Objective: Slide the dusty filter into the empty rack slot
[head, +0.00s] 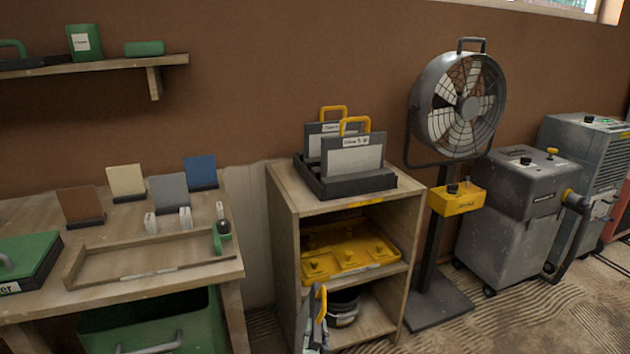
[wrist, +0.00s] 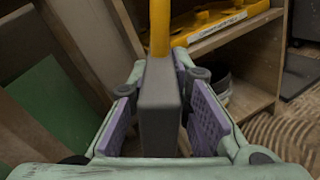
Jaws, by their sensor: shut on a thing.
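My gripper (wrist: 158,118) is shut on a dark grey filter (wrist: 160,90), with its purple pads on either side of the slab. The filter's yellow handle (wrist: 160,28) points up in the wrist view. In the head view my gripper (head: 317,325) is low in front of the wooden cabinet, and the held filter's yellow handle (head: 322,303) shows there edge-on. Its face and any dust are hidden. The black rack (head: 375,184) sits on the cabinet top and holds two upright grey filters (head: 355,162) with yellow handles. I cannot make out its empty slot clearly.
The cabinet (head: 285,215) has a yellow tray (head: 350,258) on its middle shelf and dark round items (head: 343,308) below. A workbench (head: 120,290) with colour panels stands left. A fan (head: 460,110) and grey machines (head: 520,210) stand right. Room above the rack is clear.

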